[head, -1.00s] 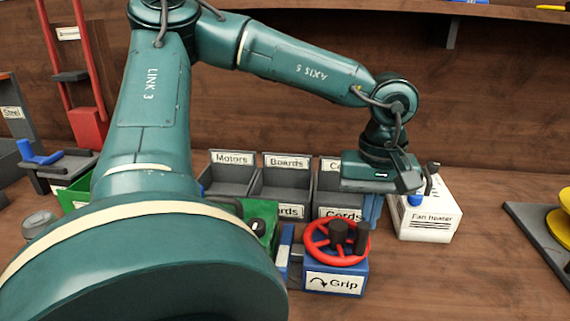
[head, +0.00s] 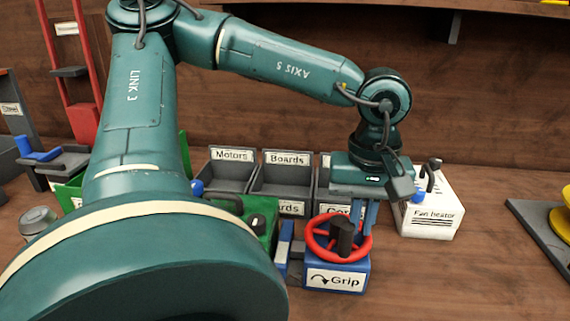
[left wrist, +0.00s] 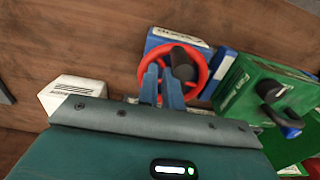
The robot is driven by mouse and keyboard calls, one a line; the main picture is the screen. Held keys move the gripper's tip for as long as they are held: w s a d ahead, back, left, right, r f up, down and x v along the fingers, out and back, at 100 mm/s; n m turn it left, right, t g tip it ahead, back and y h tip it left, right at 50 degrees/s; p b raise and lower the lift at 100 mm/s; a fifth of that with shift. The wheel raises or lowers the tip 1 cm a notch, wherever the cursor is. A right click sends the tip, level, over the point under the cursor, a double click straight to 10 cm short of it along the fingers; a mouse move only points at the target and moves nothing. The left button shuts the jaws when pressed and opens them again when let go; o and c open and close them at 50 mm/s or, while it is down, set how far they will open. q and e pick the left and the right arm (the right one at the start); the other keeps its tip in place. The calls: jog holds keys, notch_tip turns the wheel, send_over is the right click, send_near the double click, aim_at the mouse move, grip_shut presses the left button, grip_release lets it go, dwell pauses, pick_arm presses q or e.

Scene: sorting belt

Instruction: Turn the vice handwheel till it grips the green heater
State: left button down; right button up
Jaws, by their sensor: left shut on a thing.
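The vice (head: 337,279) is a blue block marked "Grip" with a curved arrow. Its red handwheel (head: 316,250) has dark posts, which overlap in the head view. The wheel also shows in the left wrist view (left wrist: 205,72). My left gripper (head: 364,228) points down at the wheel's back right. Its blue fingers (left wrist: 162,75) are shut on the handwheel; the exact contact is partly hidden. The green heater (head: 263,227) is left of the blue vice jaw (head: 284,243), partly hidden by my arm. It shows better in the left wrist view (left wrist: 238,82). My right gripper is out of view.
A white fan heater (head: 430,215) stands right of the vice. Grey bins (head: 283,178) marked "Motors" and "Boards" stand behind. A grey stand with a yellow piece (head: 558,225) is at the far right. Bare table lies between it and the vice.

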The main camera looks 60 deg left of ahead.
pick_arm(q)
jog(key=shift+w+d, duration=0.25)
jog(key=shift+w, duration=0.2)
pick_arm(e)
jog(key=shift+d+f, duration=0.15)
pick_arm(q)
jog(key=shift+w+a, duration=0.25)
jog(key=shift+w, duration=0.15)
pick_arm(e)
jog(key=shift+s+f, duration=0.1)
pick_arm(q)
jog(key=shift+r, duration=0.25)
notch_tip(320, 180, up, 4)
jog(key=p, duration=0.2)
jog(key=shift+f+p, duration=0.25)
jog(key=shift+p, duration=0.15)
notch_tip(320, 180, up, 5)
jog(key=p, duration=0.3)
jog(key=shift+p, duration=0.35)
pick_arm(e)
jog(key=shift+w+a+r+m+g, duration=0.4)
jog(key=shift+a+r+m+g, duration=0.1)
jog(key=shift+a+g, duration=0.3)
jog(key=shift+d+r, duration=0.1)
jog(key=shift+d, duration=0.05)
